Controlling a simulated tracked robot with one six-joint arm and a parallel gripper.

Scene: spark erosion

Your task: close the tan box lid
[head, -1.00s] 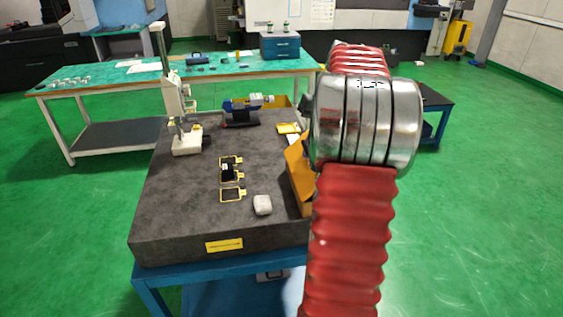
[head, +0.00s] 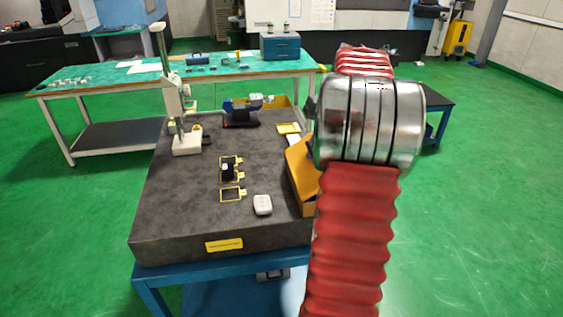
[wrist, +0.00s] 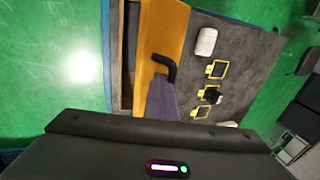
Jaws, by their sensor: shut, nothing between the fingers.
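The tan box (head: 308,208) stands at the right edge of the dark stone slab, partly hidden by my arm. Its tan lid (head: 301,166) stands tilted, not flat on the box. In the wrist view, the lid (wrist: 166,32) is a broad tan panel beside the dark open strip of the box (wrist: 128,60). My gripper (wrist: 164,68) is shut and empty, its dark tip over the lid's face. I cannot tell whether it touches the lid. In the head view my arm hides the gripper.
On the slab (head: 180,225) left of the box are a white rounded block (head: 262,205) and several yellow-framed dark pieces (head: 231,194). A white stand (head: 187,143) and a blue device (head: 241,111) are farther back. Green floor (wrist: 50,60) lies clear beyond the box.

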